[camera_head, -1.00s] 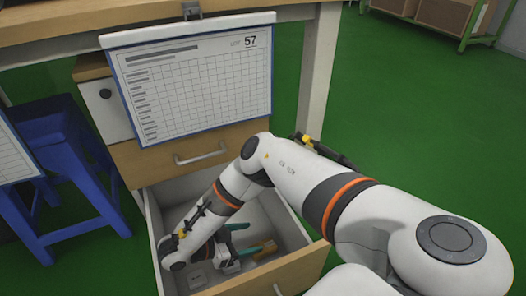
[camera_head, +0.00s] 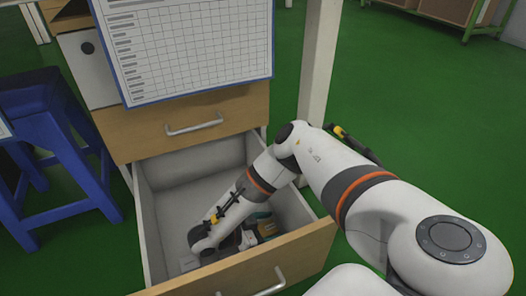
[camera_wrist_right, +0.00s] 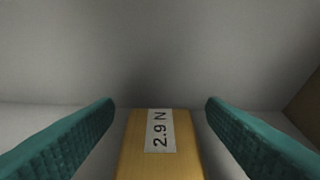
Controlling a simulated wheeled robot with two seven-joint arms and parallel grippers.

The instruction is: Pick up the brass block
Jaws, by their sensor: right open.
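The brass block (camera_wrist_right: 185,155) shows in the right wrist view at the bottom centre, with a white label reading 2.9 N on top. My right gripper (camera_wrist_right: 160,106) is open, its two teal fingers on either side of the block with a gap on each side. In the head view my right arm reaches down into the open drawer (camera_head: 190,165), and a teal finger (camera_head: 262,215) shows near its right wall. My left gripper is not in view.
The drawer's wooden front (camera_head: 300,255) with a metal handle stands near my arm. A closed drawer (camera_head: 200,115) and a hanging chart board (camera_head: 190,45) are above. A blue stool (camera_head: 55,130) stands at left.

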